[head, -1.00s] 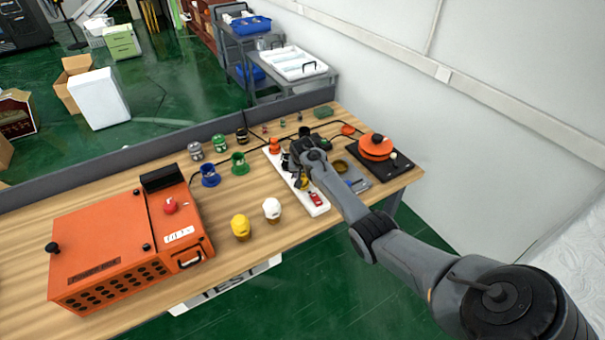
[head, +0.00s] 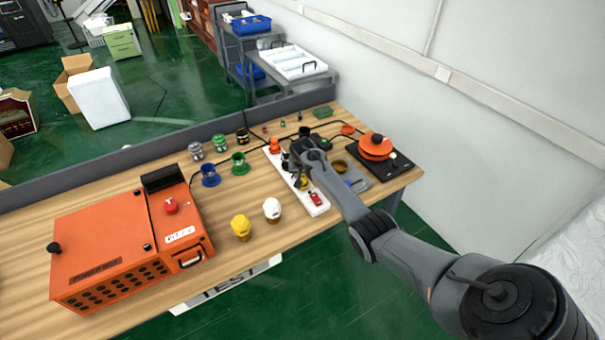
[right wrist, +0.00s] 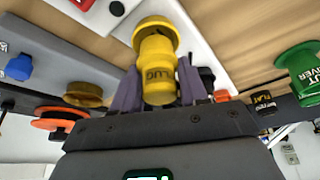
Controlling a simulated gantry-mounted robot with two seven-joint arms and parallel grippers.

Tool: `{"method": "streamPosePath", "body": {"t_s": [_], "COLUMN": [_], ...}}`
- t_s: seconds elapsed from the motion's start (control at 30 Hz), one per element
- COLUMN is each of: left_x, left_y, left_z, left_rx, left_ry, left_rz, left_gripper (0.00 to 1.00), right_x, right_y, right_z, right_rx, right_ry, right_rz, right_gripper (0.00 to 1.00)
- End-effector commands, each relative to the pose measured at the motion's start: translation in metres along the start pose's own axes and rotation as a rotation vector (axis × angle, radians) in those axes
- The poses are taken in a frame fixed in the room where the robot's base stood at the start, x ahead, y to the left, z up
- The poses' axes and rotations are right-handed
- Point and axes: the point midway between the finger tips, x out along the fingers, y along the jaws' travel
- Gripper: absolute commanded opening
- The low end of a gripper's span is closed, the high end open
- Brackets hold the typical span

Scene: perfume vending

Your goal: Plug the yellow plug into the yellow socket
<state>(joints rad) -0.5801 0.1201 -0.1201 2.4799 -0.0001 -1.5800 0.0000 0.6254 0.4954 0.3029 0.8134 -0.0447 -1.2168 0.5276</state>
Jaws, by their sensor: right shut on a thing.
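The yellow plug (right wrist: 160,80) is held between the two fingers of my right gripper (right wrist: 160,92) in the right wrist view. Its front points toward the yellow socket (right wrist: 153,30) on the white strip. Plug and socket line up and overlap in this view; I cannot tell how deep the plug sits. In the head view my right gripper (head: 298,166) is over the white strip (head: 317,205), and its fingers and wrist hide most of the plug; a bit of yellow shows beneath. My left gripper is not in view.
An orange power box (head: 110,250) stands at the left of the wooden table. Yellow (head: 240,228) and white (head: 272,210) caps lie in front. Blue (head: 210,175) and green (head: 240,164) cups stand left of the strip. An orange round device (head: 375,147) stands right.

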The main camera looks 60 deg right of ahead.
Motion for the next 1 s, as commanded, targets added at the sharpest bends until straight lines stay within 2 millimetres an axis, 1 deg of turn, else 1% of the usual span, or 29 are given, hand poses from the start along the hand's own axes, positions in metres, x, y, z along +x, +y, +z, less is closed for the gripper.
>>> {"method": "streamPosePath", "body": {"t_s": [0.57,1.0], "left_x": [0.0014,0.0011], "left_y": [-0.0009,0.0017], "left_z": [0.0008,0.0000], "left_rx": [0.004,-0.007], "left_ry": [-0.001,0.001], "left_rz": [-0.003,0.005], "left_gripper": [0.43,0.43], "right_x": [0.0070,0.0072], "right_y": [-0.0002,-0.0001], "right_z": [0.0032,0.0031], "right_rx": [0.000,0.000], "right_ry": [-0.001,0.000], "right_rz": [0.000,0.000], "right_gripper": [0.09,0.09]}}
